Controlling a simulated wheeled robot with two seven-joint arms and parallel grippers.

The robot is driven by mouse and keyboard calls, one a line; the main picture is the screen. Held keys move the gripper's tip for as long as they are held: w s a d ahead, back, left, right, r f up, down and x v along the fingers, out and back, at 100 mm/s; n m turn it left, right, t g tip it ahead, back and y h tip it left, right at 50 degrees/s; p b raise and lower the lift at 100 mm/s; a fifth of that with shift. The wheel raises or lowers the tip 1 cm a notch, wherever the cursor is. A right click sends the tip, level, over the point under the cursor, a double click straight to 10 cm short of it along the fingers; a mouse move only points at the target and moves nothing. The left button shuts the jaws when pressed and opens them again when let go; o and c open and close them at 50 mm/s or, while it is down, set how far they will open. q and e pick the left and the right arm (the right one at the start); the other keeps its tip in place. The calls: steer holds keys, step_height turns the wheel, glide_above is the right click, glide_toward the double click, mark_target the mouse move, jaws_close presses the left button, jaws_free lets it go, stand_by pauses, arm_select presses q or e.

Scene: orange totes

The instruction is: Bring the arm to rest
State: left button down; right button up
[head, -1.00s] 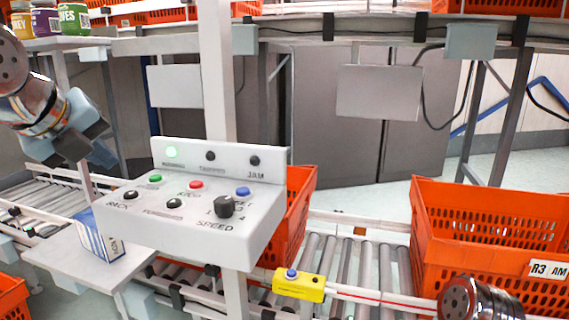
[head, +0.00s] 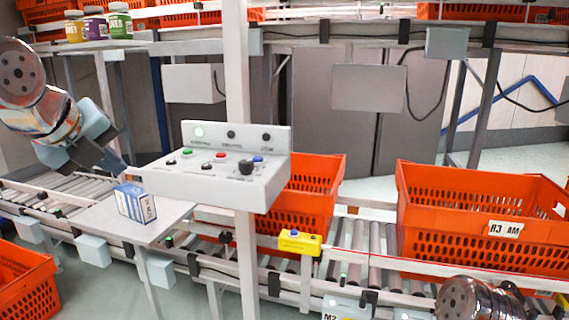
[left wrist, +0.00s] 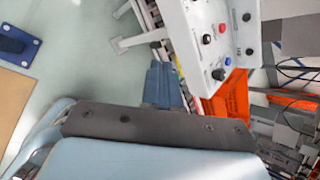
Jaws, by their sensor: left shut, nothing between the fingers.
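My left arm comes in at the left of the head view, with the left gripper (head: 114,166) pointing down and right. Its fingers are shut with nothing between them, and the gripper hangs in the air left of the control panel (head: 222,180). In the left wrist view the shut blue fingers (left wrist: 162,86) show beside the control panel (left wrist: 212,35), apart from it. Of my right arm only a metal link shows at the bottom right of the head view; its gripper is out of view.
A blue-white box (head: 136,203) stands on a small side table (head: 165,213) below my left gripper. Orange totes (head: 440,225) sit on the roller conveyor (head: 362,240). A yellow button box (head: 300,243) is on its rail. Several jars (head: 97,25) stand on the upper shelf.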

arm_select(q)
steer(key=w+d+f+n+g+h, duration=0.1)
steer(key=w+d+f+n, duration=0.1)
steer(key=w+f, duration=0.35)
steer(key=w+d+f+n+g, duration=0.1)
steer(key=w+d+f+n, duration=0.1)
steer(key=f, duration=0.7)
steer(key=w+d+f+n+h, duration=0.1)
steer(key=w+d+f+n, duration=0.15)
steer(key=f, duration=0.45)
steer(key=d+f+n+g+h, duration=0.1)
steer(key=d+f+n, duration=0.2)
steer(key=f, duration=0.7)
steer(key=d+f+n+g, duration=0.1)
steer(key=d+f+n, duration=0.15)
steer(key=f, duration=0.75)
steer(key=s+d+f+n+g, duration=0.15)
steer(key=s+f+n, duration=0.3)
steer(key=f, duration=0.45)
steer(key=s+d+f+n+g, duration=0.15)
steer(key=s+f+n, duration=0.35)
steer(key=f, duration=0.5)
steer(key=s+d+f+n, duration=0.1)
steer(key=s+f+n, duration=0.2)
steer(key=s, duration=0.5)
steer(key=s+d+f+n+g, duration=0.1)
steer(key=s+f+n, duration=0.3)
steer(key=s+f, duration=0.2)
steer(key=shift+s+d, duration=0.15)
steer(key=shift+s, duration=1.05)
